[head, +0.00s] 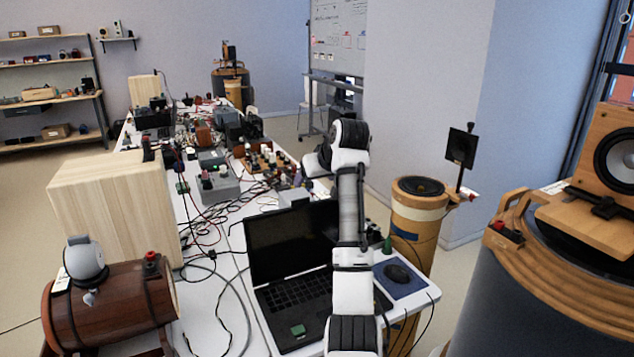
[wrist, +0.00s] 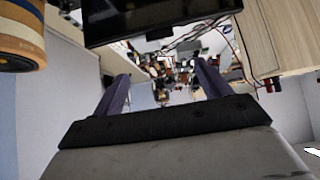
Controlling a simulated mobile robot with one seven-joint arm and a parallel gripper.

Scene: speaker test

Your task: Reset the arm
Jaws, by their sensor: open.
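My arm rises in the middle of the head view, over the right side of the laptop (head: 285,245), and bends at a white and black joint near the top. The fingers cannot be made out in that view. In the wrist view my gripper (wrist: 163,88) is open, with two dark purple fingers apart and nothing between them. The laptop stands open on the white table (head: 428,294). A dark panel, probably the laptop, fills the top of the wrist view (wrist: 160,18).
A pale wooden box (head: 115,205) and a brown barrel (head: 110,305) stand at the left. Cables and electronics crowd the table behind the laptop. A mouse (head: 397,273) lies on a blue pad (head: 408,290). Cylindrical wooden speakers (head: 415,225) stand at the right.

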